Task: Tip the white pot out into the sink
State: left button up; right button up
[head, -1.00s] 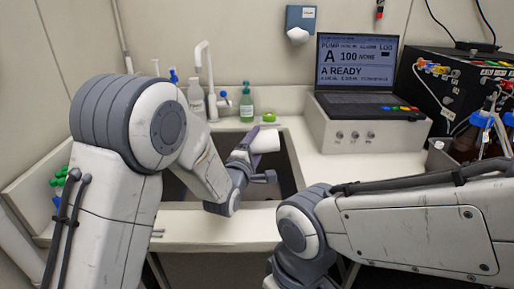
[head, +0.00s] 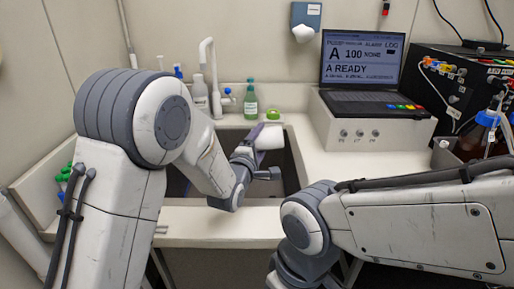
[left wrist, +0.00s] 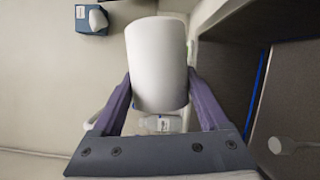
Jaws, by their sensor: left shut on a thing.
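The white pot (head: 270,137) is held over the sink (head: 292,168) in the head view. It looks tipped onto its side, and I cannot see its mouth or contents. My left gripper (head: 259,141) is shut on it. In the left wrist view the pot (left wrist: 158,62) sits between the two purple fingers of the left gripper (left wrist: 160,92). The sink's dark basin is partly hidden behind my left arm. My right gripper is outside the views; only part of the right arm shows.
Behind the sink stand a tap (head: 211,80), a green bottle (head: 250,100) and white bottles (head: 200,94). A pump unit (head: 368,122) with a laptop-like screen stands to the right. The counter (head: 350,162) before it is mostly clear.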

aim_at(267, 130)
pick_arm(q)
jog(key=shift+d+r+m+g+p, duration=0.25)
jog(key=shift+r+m+g+p, duration=0.05)
jog(key=shift+r+m+p, duration=0.55)
jog(key=shift+d+r+m+g+y+p, duration=0.1)
jog(key=shift+d+m+g+y+p, duration=0.1)
jog(key=shift+m+p, duration=0.3)
jog(key=shift+d+r+m+g+y+p, duration=0.15)
jog(key=shift+m+g+y+p, duration=0.1)
jog(key=shift+m, duration=0.4)
jog(key=shift+f+m, duration=0.2)
jog(key=shift+m, duration=0.2)
jog(key=shift+r, duration=0.1)
notch_tip(267, 130, up, 2)
jog(key=p, duration=0.3)
jog(key=shift+d+r+m, duration=0.15)
jog(key=shift+r+m, duration=0.1)
jog(key=shift+m, duration=0.15)
jog(key=shift+r+m+g+y+p, duration=0.25)
jog(key=shift+r+m+y+p, duration=0.15)
jog(key=shift+r+p, duration=0.55)
